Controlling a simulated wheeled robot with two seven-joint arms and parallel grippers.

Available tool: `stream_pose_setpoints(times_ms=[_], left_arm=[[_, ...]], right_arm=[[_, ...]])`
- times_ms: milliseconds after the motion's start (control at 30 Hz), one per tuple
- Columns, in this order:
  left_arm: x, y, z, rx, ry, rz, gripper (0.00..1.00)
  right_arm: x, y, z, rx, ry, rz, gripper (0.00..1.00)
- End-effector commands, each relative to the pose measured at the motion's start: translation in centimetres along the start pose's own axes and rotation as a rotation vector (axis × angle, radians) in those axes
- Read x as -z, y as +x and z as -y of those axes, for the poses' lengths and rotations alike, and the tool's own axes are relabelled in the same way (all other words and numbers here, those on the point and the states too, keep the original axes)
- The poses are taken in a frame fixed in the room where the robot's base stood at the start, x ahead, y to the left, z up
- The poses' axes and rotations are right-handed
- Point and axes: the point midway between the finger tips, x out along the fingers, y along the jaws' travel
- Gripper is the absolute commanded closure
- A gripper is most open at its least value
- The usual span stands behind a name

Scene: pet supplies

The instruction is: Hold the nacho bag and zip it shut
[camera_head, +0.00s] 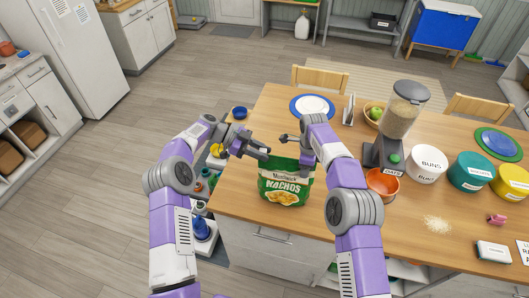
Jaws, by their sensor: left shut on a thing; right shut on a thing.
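The green nacho bag (285,188) stands upright near the left front edge of the wooden table, its label facing me. My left gripper (263,155) is at the bag's top left corner and is shut on the bag. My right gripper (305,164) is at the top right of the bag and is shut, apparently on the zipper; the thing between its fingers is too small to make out. The bag's top edge is partly hidden by my grippers.
Behind the bag lies a blue-rimmed plate (298,106). To the right stand a food dispenser (402,110), an orange bowl (382,185) and a white buns container (426,163). Crumbs (437,224) lie further right. The tabletop (330,235) in front is bare.

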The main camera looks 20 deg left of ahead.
Motion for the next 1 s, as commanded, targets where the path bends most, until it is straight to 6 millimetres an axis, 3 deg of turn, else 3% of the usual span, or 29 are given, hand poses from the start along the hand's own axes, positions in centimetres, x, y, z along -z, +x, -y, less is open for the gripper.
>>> stream_pose_setpoints(times_ms=[33,167,467,800,1000], left_arm=[[-0.1,-0.2,0.0,0.003,0.001,0.002,0.67],[-0.1,-0.2,0.0,0.003,0.000,0.002,0.49],[-0.1,-0.3,0.0,0.003,0.000,0.002,0.49],[-0.1,-5.4,-0.1,0.007,0.001,0.002,0.49],[0.0,-7.2,-0.1,0.004,0.001,0.001,0.49]], right_arm=[[0.4,0.8,-0.2,-0.014,0.003,-0.010,1.00],[0.4,0.8,-0.2,-0.014,0.003,-0.010,1.00],[0.3,0.8,-0.2,-0.016,0.002,-0.011,1.00],[0.3,0.8,-0.3,-0.016,0.002,-0.011,1.00],[0.3,0.8,-0.3,-0.017,0.002,-0.011,1.00]])
